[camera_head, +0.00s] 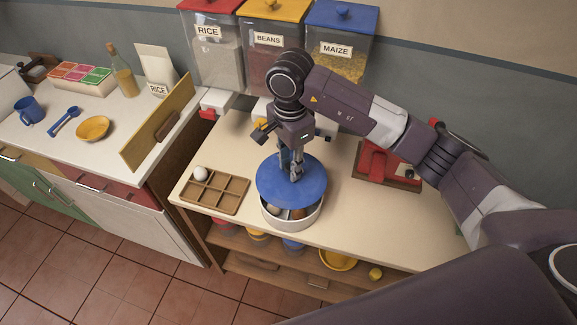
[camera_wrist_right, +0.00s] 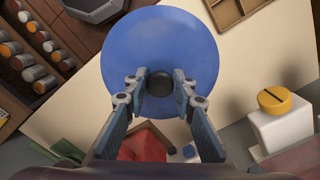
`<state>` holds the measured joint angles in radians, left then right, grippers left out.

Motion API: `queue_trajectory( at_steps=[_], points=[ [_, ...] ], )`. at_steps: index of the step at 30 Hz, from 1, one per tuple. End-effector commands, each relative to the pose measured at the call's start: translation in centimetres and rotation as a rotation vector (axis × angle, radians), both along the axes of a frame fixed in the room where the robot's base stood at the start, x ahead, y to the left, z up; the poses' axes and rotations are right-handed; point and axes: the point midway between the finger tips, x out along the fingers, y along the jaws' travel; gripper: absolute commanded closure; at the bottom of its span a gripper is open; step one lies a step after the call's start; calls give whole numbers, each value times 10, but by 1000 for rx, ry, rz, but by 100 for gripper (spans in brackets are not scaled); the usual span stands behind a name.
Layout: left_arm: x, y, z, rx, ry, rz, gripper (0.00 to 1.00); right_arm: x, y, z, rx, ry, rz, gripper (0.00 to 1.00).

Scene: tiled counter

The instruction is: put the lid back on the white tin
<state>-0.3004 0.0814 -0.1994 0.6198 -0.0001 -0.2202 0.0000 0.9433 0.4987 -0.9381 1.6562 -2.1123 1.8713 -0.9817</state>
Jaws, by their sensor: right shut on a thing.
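The blue round lid (camera_head: 268,186) is held up by my right gripper (camera_head: 296,176). In the right wrist view the fingers (camera_wrist_right: 159,87) are shut on the dark knob at the middle of the lid (camera_wrist_right: 160,45). The white tin (camera_head: 290,224) stands on the counter under the lid. The lid covers the back of its mouth, and the front stays open, showing some brown and grey contents. The lid looks roughly level and above the rim; I cannot tell whether it touches the rim. In the right wrist view the tin is hidden by the lid. My left gripper is not in view.
A wooden divided tray (camera_head: 215,208) with a white ball (camera_head: 201,174) is left of the tin. A red device (camera_head: 378,163) stands to the right. Bins of rice, beans and maize (camera_head: 340,50) line the back. The counter's front edge is close to the tin.

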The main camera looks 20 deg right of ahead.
Motion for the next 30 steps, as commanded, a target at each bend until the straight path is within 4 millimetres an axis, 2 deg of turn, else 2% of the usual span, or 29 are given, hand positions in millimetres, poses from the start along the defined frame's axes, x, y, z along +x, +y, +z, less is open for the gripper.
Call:
queue_trajectory(
  at_steps=[11,16,30],
  points=[
    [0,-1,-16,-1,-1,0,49,-1,1,-36,2,1,0,100],
    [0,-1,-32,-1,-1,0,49,0,0,-53,0,-1,1,100],
    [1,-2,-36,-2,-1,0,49,0,0,-57,0,-1,0,100]
  ],
)
